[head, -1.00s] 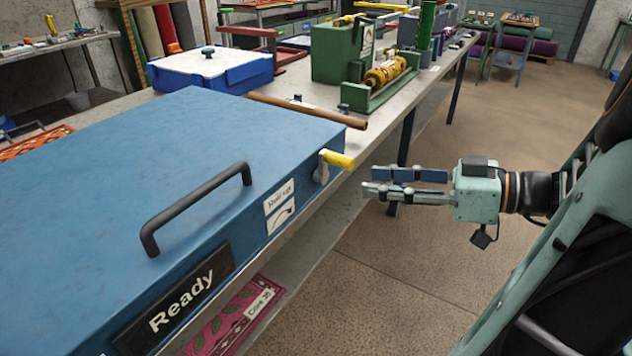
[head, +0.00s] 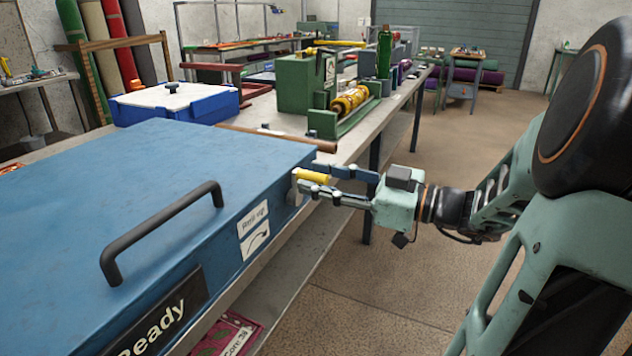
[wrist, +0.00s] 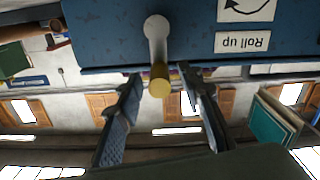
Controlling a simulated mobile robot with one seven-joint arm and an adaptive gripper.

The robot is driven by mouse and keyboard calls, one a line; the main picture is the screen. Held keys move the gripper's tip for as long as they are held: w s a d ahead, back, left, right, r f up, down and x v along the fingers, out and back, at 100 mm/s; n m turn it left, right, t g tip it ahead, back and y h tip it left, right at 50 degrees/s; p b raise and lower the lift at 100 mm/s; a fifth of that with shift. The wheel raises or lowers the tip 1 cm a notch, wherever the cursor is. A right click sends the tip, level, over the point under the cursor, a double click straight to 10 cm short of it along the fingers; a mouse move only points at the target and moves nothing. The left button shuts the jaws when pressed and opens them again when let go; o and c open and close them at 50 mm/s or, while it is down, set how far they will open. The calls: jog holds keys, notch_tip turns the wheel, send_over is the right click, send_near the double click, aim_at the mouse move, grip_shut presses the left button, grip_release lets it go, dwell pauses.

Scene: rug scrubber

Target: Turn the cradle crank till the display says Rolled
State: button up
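The cradle crank has a yellow handle (head: 311,176) and sticks out from the side of the blue machine (head: 150,190). In the wrist view the crank's pale arm (wrist: 157,36) is on the blue panel, with the yellow handle (wrist: 160,82) pointing towards me. My gripper (head: 320,178) is at the handle. In the wrist view its two fingers (wrist: 160,76) are apart, one on each side of the handle, with gaps visible. The display (head: 160,318) is partly cut off at the bottom and reads "Ready". A "Roll up" label (head: 253,231) with a curved arrow is beside the crank.
A black bar handle (head: 160,232) stands on the machine top. A brown rod (head: 275,137), a blue and white box (head: 172,100) and a green device with a yellow roller (head: 350,102) are on the bench behind. The floor at right (head: 480,130) is open.

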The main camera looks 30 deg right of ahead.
jog(key=shift+w+a, duration=0.3)
jog(key=shift+w, duration=0.05)
jog(key=shift+c, duration=0.3)
grip_shut()
jog(key=shift+d, duration=0.1)
